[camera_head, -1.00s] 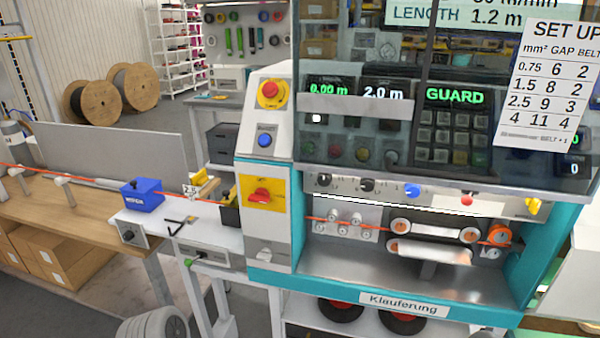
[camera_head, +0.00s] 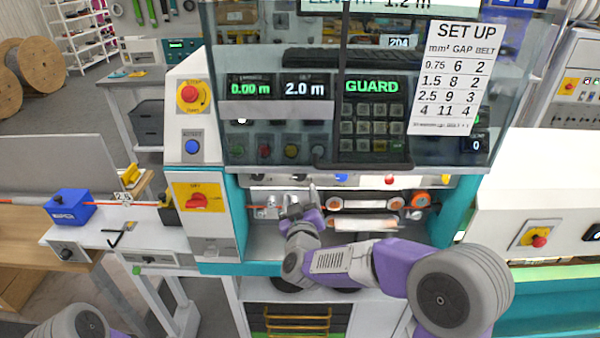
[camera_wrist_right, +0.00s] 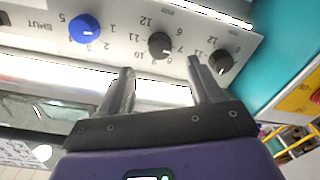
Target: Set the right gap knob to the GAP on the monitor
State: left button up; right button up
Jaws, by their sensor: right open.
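In the right wrist view, a black gap knob (camera_wrist_right: 160,45) sits on the grey panel, between a blue knob (camera_wrist_right: 84,28) and another black knob (camera_wrist_right: 221,62). Numbers ring the knobs. My right gripper (camera_wrist_right: 161,66) is open and empty, its two fingers pointing toward the middle black knob; whether they touch it cannot be told. In the head view my right gripper (camera_head: 312,196) is at the machine's knob strip and hides part of it. The monitor (camera_head: 372,6) is cut off at the top; only LENGTH 1.2 m is readable. My left gripper is out of view.
A set-up card (camera_head: 448,78) with mm², GAP and BELT columns hangs on the clear guard (camera_head: 350,110) above the strip. The belts (camera_head: 364,214) lie below it. A red-knobbed yellow switch (camera_head: 197,200) is left of the opening.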

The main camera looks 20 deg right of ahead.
aim_at(300, 177)
jog(key=x, duration=0.7)
jog(key=shift+w, duration=0.3)
jog(key=c, duration=1)
jog(key=shift+c, duration=0.2)
